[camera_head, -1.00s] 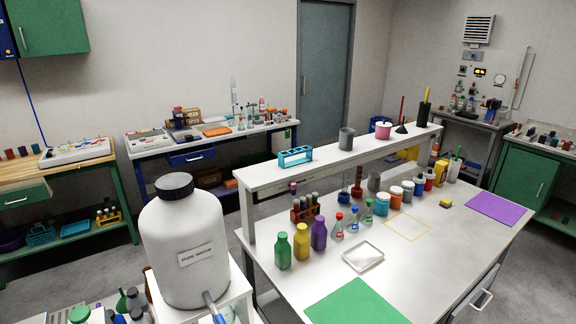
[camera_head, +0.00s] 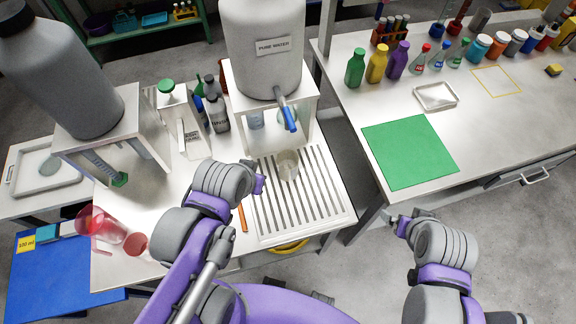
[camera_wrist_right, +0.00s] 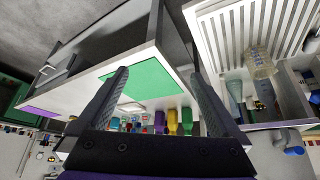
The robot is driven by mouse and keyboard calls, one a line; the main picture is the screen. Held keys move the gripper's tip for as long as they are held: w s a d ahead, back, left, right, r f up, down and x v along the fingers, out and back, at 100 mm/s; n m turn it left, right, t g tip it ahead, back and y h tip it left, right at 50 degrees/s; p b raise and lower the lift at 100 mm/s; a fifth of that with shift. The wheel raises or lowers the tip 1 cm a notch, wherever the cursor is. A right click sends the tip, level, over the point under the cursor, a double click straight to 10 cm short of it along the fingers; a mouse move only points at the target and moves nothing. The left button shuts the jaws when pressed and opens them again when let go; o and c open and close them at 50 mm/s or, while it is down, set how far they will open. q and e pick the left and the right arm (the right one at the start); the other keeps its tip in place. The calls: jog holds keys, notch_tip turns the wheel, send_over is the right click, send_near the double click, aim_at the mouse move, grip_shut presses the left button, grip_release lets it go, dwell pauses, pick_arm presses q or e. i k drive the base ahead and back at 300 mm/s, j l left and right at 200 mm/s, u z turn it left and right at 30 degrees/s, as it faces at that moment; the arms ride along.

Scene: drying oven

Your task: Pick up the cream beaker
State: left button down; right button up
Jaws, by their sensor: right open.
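A pale cream, see-through beaker (camera_head: 288,165) stands upright on the slatted drain rack (camera_head: 262,216) below the water tap in the head view. In the right wrist view, the beaker (camera_wrist_right: 262,63) shows at the upper right, in front of the slats. My left gripper (camera_head: 260,185) is just left of the beaker; its fingers are too small to read. My right gripper (camera_head: 394,220) is to the right of the rack, over the gap beside the bench. In the right wrist view my right gripper (camera_wrist_right: 159,74) is open and empty, with its fingers apart.
A pure water tank (camera_head: 262,50) with a blue tap (camera_head: 290,118) stands behind the beaker. An orange stick (camera_head: 243,217) lies left of the rack. A red beaker (camera_head: 100,225) is at the far left. A green mat (camera_head: 408,150) lies bare on the right bench.

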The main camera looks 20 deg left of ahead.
aim_at(287, 161)
jog(key=l+u, duration=0.1)
jog(key=u, duration=1.35)
jog(key=k+l+u, duration=0.2)
jog(key=k+l, duration=0.1)
jog(key=l, duration=0.05)
